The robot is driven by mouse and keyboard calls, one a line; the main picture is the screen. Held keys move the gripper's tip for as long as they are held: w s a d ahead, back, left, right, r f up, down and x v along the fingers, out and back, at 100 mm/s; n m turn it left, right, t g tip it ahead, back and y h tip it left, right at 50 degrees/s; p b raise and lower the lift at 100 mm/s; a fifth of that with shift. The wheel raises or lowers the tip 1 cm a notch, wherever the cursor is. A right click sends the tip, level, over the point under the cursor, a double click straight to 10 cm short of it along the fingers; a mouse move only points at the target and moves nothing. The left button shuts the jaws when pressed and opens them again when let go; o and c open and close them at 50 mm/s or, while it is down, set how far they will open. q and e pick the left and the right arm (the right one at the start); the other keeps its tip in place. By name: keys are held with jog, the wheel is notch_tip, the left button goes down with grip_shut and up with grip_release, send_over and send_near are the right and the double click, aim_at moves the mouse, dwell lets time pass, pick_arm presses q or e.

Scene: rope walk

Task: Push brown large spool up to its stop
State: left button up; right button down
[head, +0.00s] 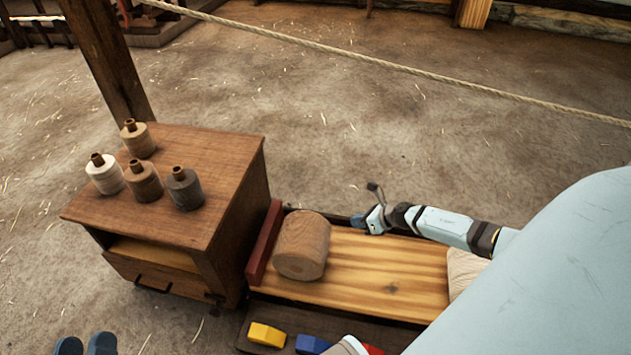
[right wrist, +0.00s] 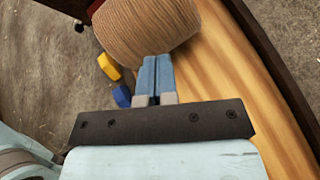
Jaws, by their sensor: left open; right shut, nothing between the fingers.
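The brown large spool (head: 302,245) sits at the left end of a striped wooden board (head: 385,278), close beside a dark red stop bar (head: 264,243). I cannot tell whether spool and bar touch. In the right wrist view the wound side of the spool (right wrist: 140,25) fills the top, with a bit of the red bar (right wrist: 95,8) at its upper left. My right gripper (head: 368,222) is shut and empty, on the right of the spool. Its fingertips (right wrist: 154,60) overlap the spool's edge; contact is unclear. My left gripper (head: 84,345) is open and empty at the bottom left.
A wooden cabinet (head: 225,175) with several small spools (head: 143,181) stands left of the board. Yellow (head: 266,335), blue (head: 312,344) and red (head: 372,350) blocks lie along the near side. A pale spool (head: 465,270) is partly hidden at right. A rope (head: 400,69) crosses behind.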

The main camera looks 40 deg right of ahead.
aim_at(320, 242)
jog(key=a+f+n+g+b, duration=0.1)
jog(key=a+f+n, duration=0.1)
jog(key=f, duration=0.1)
jog(key=w+a+f+n+g+b, duration=0.1)
jog(key=a+f+n+b, duration=0.1)
jog(key=f, duration=0.1)
jog(key=w+a+f+n+b, duration=0.1)
jog(key=a+f+n, duration=0.1)
jog(key=f, duration=0.1)
jog(key=shift+w+f+g+y, duration=0.25)
jog(key=shift+f+g+y, duration=0.1)
jog(key=shift+g+y, duration=0.05)
jog(key=shift+w+a+r, duration=0.15)
jog(key=shift+w+a, duration=0.25)
jog(key=shift+w, duration=0.1)
jog(key=shift+w+a+r, duration=0.15)
jog(key=shift+w+a, duration=0.25)
jog(key=shift+w, duration=0.1)
pick_arm(q)
notch_tip(320, 242, down, 7)
jog(key=g, duration=0.2)
jog(key=shift+g+y+b, duration=0.3)
jog(key=shift+g+b, duration=0.05)
jog(key=shift+g, duration=0.05)
pick_arm(e)
jog(key=shift+w+a, duration=0.35)
jog(key=shift+w, duration=0.05)
pick_arm(q)
jog(key=shift+s, duration=0.1)
